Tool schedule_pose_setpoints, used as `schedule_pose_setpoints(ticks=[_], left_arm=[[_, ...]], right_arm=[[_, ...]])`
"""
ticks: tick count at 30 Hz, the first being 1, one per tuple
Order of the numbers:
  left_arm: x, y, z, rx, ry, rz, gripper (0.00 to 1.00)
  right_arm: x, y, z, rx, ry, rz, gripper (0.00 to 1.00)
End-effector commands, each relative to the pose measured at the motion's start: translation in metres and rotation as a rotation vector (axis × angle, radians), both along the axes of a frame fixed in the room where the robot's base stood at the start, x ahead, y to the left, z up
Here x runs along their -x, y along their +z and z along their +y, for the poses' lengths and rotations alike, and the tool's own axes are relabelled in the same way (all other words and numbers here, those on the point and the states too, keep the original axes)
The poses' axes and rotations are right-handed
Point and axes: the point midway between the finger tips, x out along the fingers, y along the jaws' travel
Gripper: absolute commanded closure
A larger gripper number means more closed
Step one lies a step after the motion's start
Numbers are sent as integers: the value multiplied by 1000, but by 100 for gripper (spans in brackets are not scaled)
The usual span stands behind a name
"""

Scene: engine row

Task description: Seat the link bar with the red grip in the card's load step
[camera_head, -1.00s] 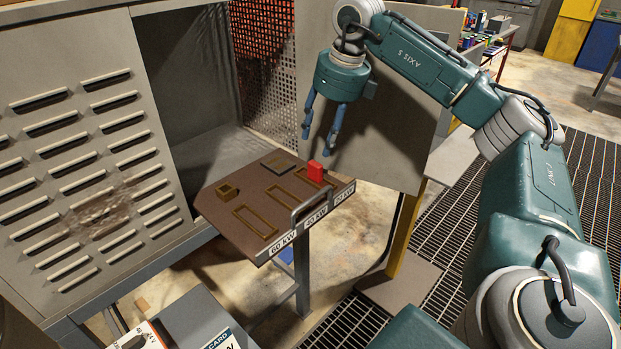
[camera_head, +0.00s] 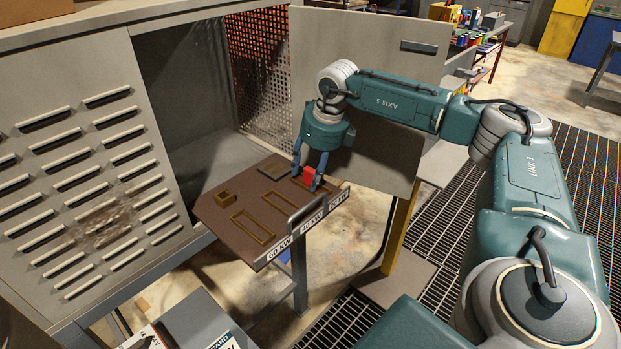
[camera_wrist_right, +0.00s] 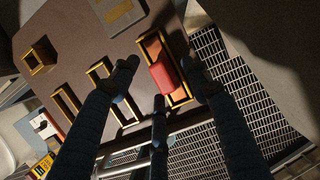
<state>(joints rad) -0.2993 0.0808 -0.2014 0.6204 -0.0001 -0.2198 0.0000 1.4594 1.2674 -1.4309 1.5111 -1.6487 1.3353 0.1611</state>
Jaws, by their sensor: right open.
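The link bar with the red grip (camera_head: 308,177) is at the rightmost of three brass-framed slots on the brown board (camera_head: 225,208). In the right wrist view, its red grip (camera_wrist_right: 166,77) stands over that slot, with an orange-brown surface showing inside the frame. My right gripper (camera_head: 306,183) is open and pointing down, its fingers around the grip with a gap in the wrist view (camera_wrist_right: 164,70). The middle slot (camera_head: 288,203) and left slot (camera_head: 251,225) are empty. The card (camera_head: 222,341) shows only in part; its load step is unreadable. My left gripper is not in view.
A handle (camera_head: 305,212) rises at the board's front edge, close to my right gripper, above kW labels. A small square brass socket (camera_head: 226,197) and a grey plate (camera_head: 270,181) are on the board. An open cabinet door (camera_head: 385,150) stands behind my right arm.

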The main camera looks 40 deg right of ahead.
Motion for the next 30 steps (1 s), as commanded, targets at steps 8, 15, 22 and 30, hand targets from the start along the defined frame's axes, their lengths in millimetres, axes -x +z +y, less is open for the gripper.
schedule_pose_setpoints(ticks=[8, 15, 22, 30], left_arm=[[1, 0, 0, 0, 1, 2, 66], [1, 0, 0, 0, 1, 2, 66], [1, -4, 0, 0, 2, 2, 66], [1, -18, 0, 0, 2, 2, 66]], right_arm=[[0, 0, 0, 0, 1, -1, 99], [-1, 1, 0, 0, 1, -2, 100], [-1, 10, 0, 0, 1, -4, 100], [-2, 56, 1, -1, 2, -9, 100]])
